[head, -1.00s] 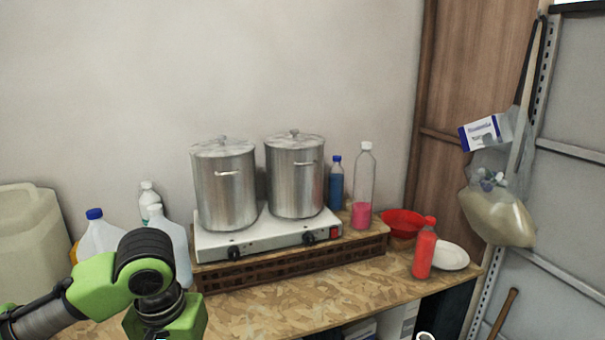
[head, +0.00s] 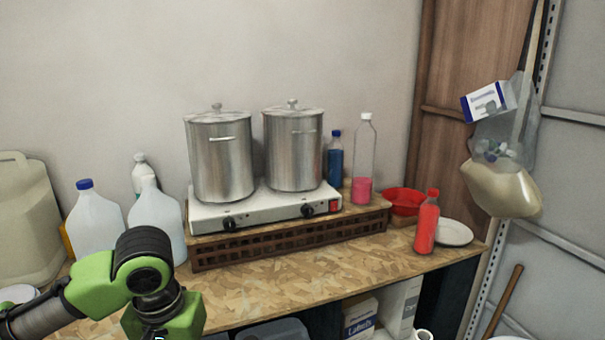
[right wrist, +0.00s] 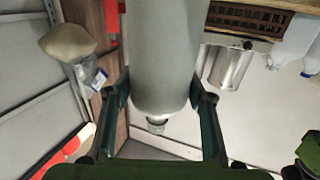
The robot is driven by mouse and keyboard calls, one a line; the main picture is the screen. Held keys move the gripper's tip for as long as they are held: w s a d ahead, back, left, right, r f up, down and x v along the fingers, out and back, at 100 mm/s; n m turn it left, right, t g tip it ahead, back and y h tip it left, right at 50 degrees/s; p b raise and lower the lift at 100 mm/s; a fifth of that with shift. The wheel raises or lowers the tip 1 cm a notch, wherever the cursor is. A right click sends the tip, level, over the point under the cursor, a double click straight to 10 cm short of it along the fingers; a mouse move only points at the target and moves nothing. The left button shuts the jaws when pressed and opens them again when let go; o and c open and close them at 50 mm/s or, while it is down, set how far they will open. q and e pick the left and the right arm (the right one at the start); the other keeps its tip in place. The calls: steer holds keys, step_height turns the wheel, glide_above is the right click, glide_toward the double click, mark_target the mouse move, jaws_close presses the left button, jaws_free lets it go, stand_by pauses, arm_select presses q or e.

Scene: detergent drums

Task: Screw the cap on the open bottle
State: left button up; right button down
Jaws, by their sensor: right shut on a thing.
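In the right wrist view, my right gripper (right wrist: 160,105) is shut on a large pale grey bottle (right wrist: 165,50), one finger on each side. The picture is upside down, so the bottle's narrow neck (right wrist: 157,124) points to the bottom of the frame. The neck looks uncapped, but it is small and blurred. This bottle and my right gripper do not show in the head view. My left arm crosses the lower left of the head view; its fingers are out of frame. I see no loose cap on the bench.
The bench (head: 290,275) is bare in front of a hotplate (head: 265,207) with two steel pots (head: 220,160). Jugs (head: 95,225) stand left. A blue bottle (head: 335,165), a pink-filled bottle (head: 362,160), a red bottle (head: 427,225), a red bowl (head: 402,202) and a hanging bag (head: 505,185) are right.

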steer(key=shift+a+r, duration=0.15)
steer(key=s+a+f+n+g+y, duration=0.2)
steer(key=a+n+g+y, duration=0.2)
steer(key=a+n+y, duration=0.4)
steer(key=a+y, duration=0.3)
steer(key=a, duration=0.2)
steer(key=shift+a+y, duration=0.3)
steer(key=shift+a, duration=0.1)
arm_select(q)
steer(key=d+r+m, duration=0.4)
steer(key=d+r, duration=0.1)
steer(key=d, duration=0.3)
steer(key=s+d+r+m, duration=0.1)
steer(key=d+r+m, duration=0.3)
steer(key=d, duration=0.4)
steer(key=s+d+r+m+h, duration=0.1)
steer(key=d+r+m, duration=0.3)
steer(key=d+r, duration=0.2)
steer(key=shift+d+g, duration=0.4)
steer(key=shift+d, duration=0.55)
steer(key=shift+f, duration=0.1)
